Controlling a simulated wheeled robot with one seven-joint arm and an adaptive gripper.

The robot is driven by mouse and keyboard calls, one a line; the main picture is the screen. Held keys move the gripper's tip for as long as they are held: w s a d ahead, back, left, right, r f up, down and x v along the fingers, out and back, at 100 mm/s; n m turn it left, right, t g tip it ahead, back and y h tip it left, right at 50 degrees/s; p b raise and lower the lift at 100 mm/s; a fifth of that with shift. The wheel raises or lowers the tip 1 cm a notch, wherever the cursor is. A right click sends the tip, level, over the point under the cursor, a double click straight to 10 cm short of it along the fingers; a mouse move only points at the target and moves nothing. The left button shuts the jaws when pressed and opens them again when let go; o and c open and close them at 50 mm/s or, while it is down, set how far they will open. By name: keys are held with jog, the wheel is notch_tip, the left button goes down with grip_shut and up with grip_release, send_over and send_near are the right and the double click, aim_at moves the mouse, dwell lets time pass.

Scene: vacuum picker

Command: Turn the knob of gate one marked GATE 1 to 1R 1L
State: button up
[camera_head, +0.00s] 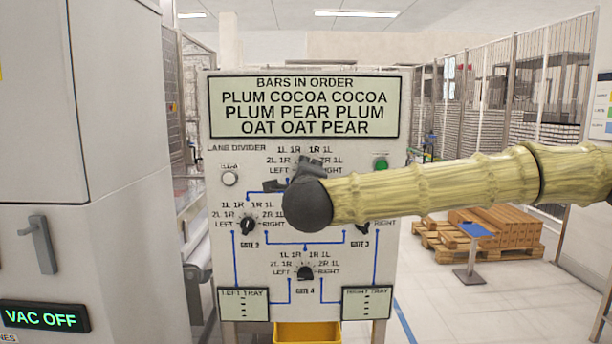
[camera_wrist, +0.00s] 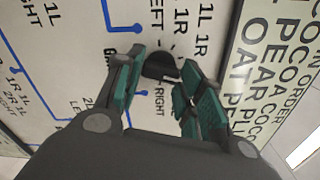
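The GATE 1 knob is a black knob (camera_wrist: 160,66) on the white panel. In the wrist view it lies between the two green-padded fingers of my gripper (camera_wrist: 161,78). One finger is on each side, close to the knob; I cannot tell whether either touches it. The fingers stand apart. Part of its GATE label is hidden by the left finger. In the head view my gripper (camera_head: 303,180) is at the upper middle of the panel and my wrist hides this knob. The marks LEFT, 2L 1R, 1L 1R, 1R 1L and RIGHT show around it. The pointer's setting is unclear.
The panel (camera_head: 215,160) also has GATE 2 (camera_head: 248,224), GATE 3 (camera_head: 363,227), partly hidden by my arm, and GATE 4 (camera_head: 305,272) knobs. A display (camera_head: 304,107) lists the bars in order. A white button (camera_head: 229,178) and a green lamp (camera_head: 381,164) flank the upper dial.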

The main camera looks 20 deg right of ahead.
jog(key=o, duration=0.4)
jog(key=shift+c, duration=0.2)
jog(key=v, duration=1.2)
